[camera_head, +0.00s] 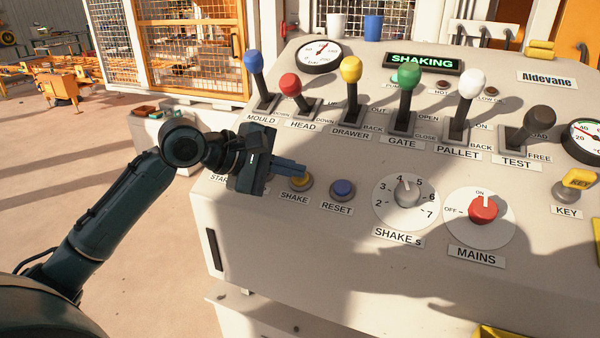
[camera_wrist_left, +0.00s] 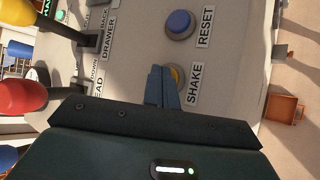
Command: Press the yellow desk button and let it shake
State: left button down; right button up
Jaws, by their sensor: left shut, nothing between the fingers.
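The yellow button (camera_head: 301,181) labelled SHAKE sits on the sloped control desk (camera_head: 330,260). My left gripper (camera_head: 304,170) is shut and empty, with its fingertips over the yellow button and partly covering it. In the left wrist view the shut fingertips (camera_wrist_left: 163,72) point at the yellow button (camera_wrist_left: 178,75), which shows beside and behind them. I cannot tell for sure whether they touch it. The display (camera_head: 423,62) above the levers reads SHAKING in green. My right gripper is not in view.
A blue RESET button (camera_head: 342,189) is just right of the yellow one. Several coloured levers, such as the red lever (camera_head: 290,83) and yellow lever (camera_head: 351,70), stand behind. The SHAKE s dial (camera_head: 407,194) and red MAINS switch (camera_head: 483,208) are farther right.

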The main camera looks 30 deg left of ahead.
pick_arm(q)
jog(key=shift+s+r+p, duration=0.2)
jog(key=shift+r+p, duration=0.2)
jog(key=shift+r, duration=0.15)
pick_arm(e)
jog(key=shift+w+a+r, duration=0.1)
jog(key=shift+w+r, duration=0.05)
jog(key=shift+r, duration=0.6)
pick_arm(q)
jog(key=shift+s+r, duration=0.2)
jog(key=shift+r, duration=0.3)
jog(key=shift+s+r, duration=0.2)
jog(key=shift+r, duration=0.3)
jog(key=shift+s+r, duration=0.35)
jog(key=shift+r, duration=0.3)
jog(key=shift+s+r, duration=0.3)
jog(key=shift+r, duration=0.3)
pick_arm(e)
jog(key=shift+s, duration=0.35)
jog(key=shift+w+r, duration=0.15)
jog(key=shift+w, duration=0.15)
